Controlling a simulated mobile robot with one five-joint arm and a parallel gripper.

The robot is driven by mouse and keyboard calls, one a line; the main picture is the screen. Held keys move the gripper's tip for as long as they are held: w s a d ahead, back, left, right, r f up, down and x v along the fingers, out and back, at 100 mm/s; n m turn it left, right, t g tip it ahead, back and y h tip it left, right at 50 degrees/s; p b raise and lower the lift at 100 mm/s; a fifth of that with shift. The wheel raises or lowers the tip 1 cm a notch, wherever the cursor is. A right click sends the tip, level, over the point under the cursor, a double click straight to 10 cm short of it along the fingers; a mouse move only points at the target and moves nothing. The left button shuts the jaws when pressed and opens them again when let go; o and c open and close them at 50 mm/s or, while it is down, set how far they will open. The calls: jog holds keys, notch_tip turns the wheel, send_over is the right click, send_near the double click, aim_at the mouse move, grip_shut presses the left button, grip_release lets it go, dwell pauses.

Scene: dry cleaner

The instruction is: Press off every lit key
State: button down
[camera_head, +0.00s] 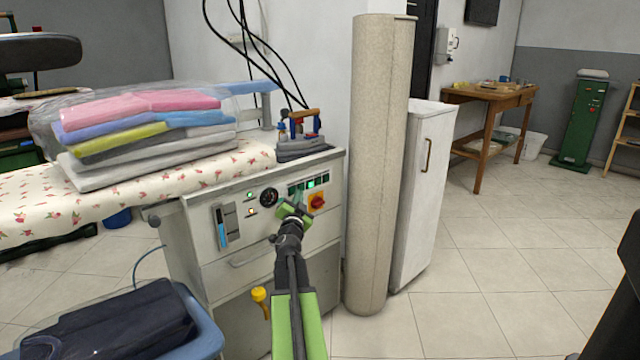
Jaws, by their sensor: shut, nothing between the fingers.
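The control panel (265,220) is on the front of a grey ironing station. Near its upper right is a row of small dark green keys. One key (310,184) in the row glows bright green; the others look darker, but they are too small to judge surely. Further left are two small lamps, one green (249,195) and one yellowish (251,212). My gripper (294,209) is shut and empty, in front of the panel just below the key row. It hides part of the panel there. I cannot tell whether it touches the panel.
A red rotary switch on a yellow plate (317,201) sits just right of my gripper. A black round gauge (269,197) is to its left. An iron (301,145) stands on top. A tall beige roll (376,170) stands close on the right. A blue basket (208,335) is at lower left.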

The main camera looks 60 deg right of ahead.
jog(key=s+a, duration=0.2)
jog(key=s, duration=0.3)
jog(key=shift+s, duration=0.35)
dwell(0.4)
